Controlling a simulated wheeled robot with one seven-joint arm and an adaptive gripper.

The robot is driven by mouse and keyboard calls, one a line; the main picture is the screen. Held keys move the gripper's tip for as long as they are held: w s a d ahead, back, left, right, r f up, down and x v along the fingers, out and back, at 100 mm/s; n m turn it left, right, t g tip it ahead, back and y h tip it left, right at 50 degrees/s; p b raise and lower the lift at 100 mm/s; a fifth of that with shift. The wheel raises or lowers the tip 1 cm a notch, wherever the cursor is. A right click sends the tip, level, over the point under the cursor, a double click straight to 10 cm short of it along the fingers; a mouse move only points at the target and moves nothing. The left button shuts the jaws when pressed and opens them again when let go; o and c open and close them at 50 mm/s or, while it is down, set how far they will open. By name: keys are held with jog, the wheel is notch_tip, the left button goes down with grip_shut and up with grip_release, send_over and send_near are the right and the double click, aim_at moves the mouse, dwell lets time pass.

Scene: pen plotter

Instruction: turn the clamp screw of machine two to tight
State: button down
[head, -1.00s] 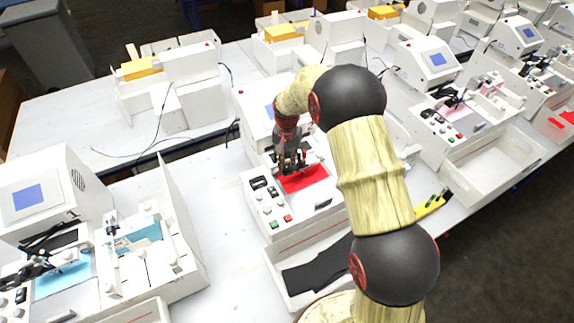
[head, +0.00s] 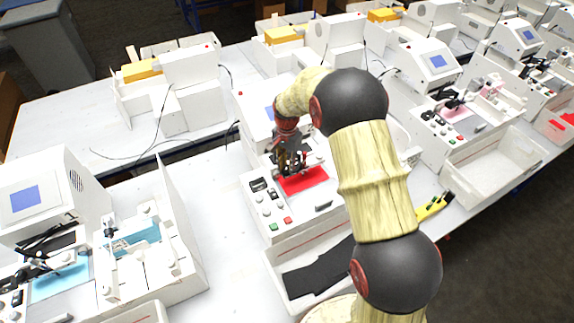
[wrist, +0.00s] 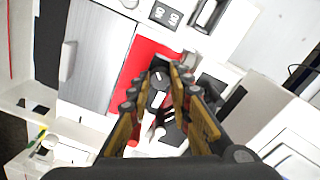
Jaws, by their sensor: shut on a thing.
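My gripper (head: 291,168) reaches down over the machine with the red mat (head: 308,181), the machine in front of my arm. In the wrist view my gripper (wrist: 167,72) has its two fingers close around a small dark round knob with a white line, the clamp screw (wrist: 158,79). The fingers hide part of the knob. The red mat also shows in the wrist view (wrist: 138,57) beside the fingers. In the head view the gripper hides the clamp screw. I cannot read a number on the machine.
The machine's front panel has white knobs, a green button (head: 273,227) and a red button (head: 287,220). A tray with black cloth (head: 318,272) is in front. A machine with a blue mat (head: 60,283) stands left. A yellow-black tool (head: 434,205) lies right.

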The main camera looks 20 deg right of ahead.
aim_at(287, 167)
jog(key=shift+r, duration=0.1)
jog(key=c, duration=1.7)
grip_release()
jog(key=shift+c, duration=0.2)
jog(key=shift+o, duration=0.6)
notch_tip(287, 167, up, 12)
